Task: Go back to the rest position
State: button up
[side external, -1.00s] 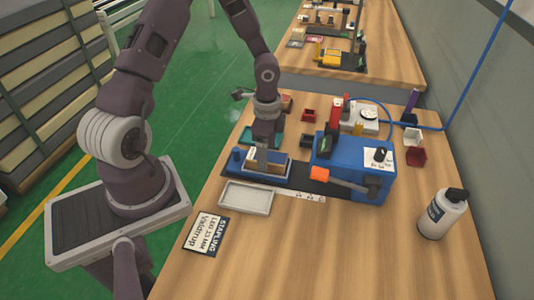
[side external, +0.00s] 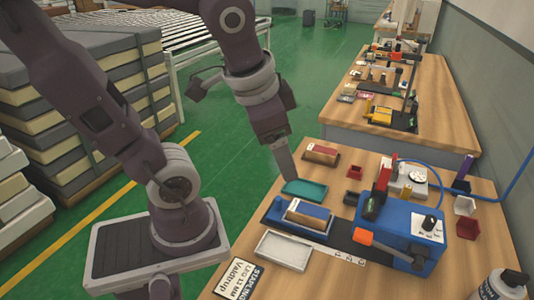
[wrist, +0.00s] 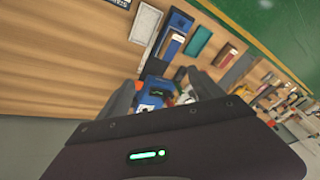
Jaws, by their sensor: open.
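My gripper (side external: 284,165) is raised above the back left edge of the workbench in the side external view, apart from everything on it. In the wrist view its two fingers (wrist: 160,92) stand apart with nothing held between them. Below it in the side external view, a blue fixture (side external: 270,216) holds a block with a blue and brown top (side external: 309,214). A teal tray (side external: 305,190) lies behind the fixture, empty. A white tray (side external: 283,250) lies in front of it, also empty.
A blue machine (side external: 400,228) with an orange-tipped lever (side external: 363,236) stands right of the fixture. A red-topped block (side external: 321,153), small bins (side external: 466,228) and a bottle (side external: 500,287) are on the bench. Stacked mattresses (side external: 90,100) stand at left. The air above the green floor is open.

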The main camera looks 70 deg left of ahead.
jog(key=shift+n+t+h, duration=0.8)
jog(key=s, duration=0.1)
jog(key=s+d+r, duration=0.1)
jog(key=s+d, duration=0.1)
jog(key=s, duration=0.1)
jog(key=shift+d+r, duration=0.2)
jog(key=shift+d, duration=0.05)
